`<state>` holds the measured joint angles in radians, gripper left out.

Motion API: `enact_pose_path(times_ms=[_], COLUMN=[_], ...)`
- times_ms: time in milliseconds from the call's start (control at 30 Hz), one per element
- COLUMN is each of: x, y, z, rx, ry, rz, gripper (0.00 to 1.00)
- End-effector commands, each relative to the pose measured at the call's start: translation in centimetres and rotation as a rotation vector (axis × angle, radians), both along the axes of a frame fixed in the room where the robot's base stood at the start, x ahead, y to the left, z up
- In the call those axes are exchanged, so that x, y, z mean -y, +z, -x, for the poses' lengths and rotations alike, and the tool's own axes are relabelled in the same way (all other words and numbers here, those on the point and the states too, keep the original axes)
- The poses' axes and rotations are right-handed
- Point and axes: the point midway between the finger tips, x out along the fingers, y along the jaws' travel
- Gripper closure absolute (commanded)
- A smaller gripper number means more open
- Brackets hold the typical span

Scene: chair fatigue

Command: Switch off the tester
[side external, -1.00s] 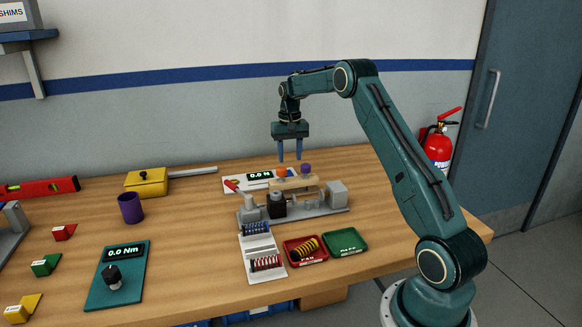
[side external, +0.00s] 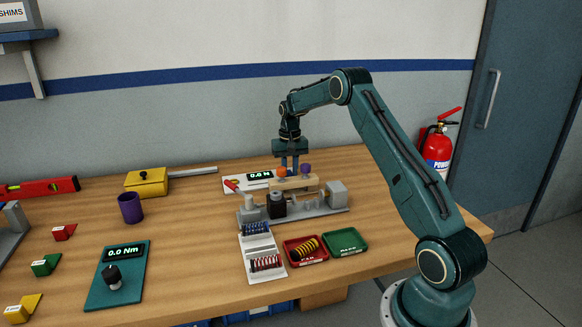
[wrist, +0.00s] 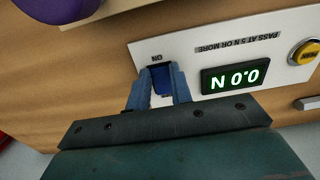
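The tester is a white panel (wrist: 210,55) at the back of the bench, also seen behind the fixture in the side view (side external: 234,184). Its green display (wrist: 236,77) reads 0.0 N. A blue switch (wrist: 161,76) sits on the panel by the printed word ON. My gripper (wrist: 160,72) is down at the panel, its two blue fingers apart on either side of the switch. I cannot tell whether they touch it. In the side view my gripper (side external: 290,168) points down behind the fixture, which hides the switch.
A yellow button (wrist: 303,53) is at the panel's other end. In front stands a grey fixture (side external: 312,209) with an orange knob (side external: 282,172) and a purple knob (side external: 306,168). A spring rack (side external: 262,252), red tray (side external: 305,250) and green tray (side external: 344,241) lie nearer.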

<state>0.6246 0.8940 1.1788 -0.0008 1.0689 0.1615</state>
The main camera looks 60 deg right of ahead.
Motion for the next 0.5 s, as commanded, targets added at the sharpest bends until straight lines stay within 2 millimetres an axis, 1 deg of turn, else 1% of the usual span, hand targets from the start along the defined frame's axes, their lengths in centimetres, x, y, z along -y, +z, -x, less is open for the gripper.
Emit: enact_pose_path(times_ms=[33,67,500], x=[0.01,0.01,0.19], y=[0.01,0.02,0.00], z=[0.01,0.01,-0.30], rx=[0.000,0.000,-0.040], ry=[0.000,0.000,-0.001], rz=[0.000,0.000,-0.045], gripper=[0.96,1.00,1.00])
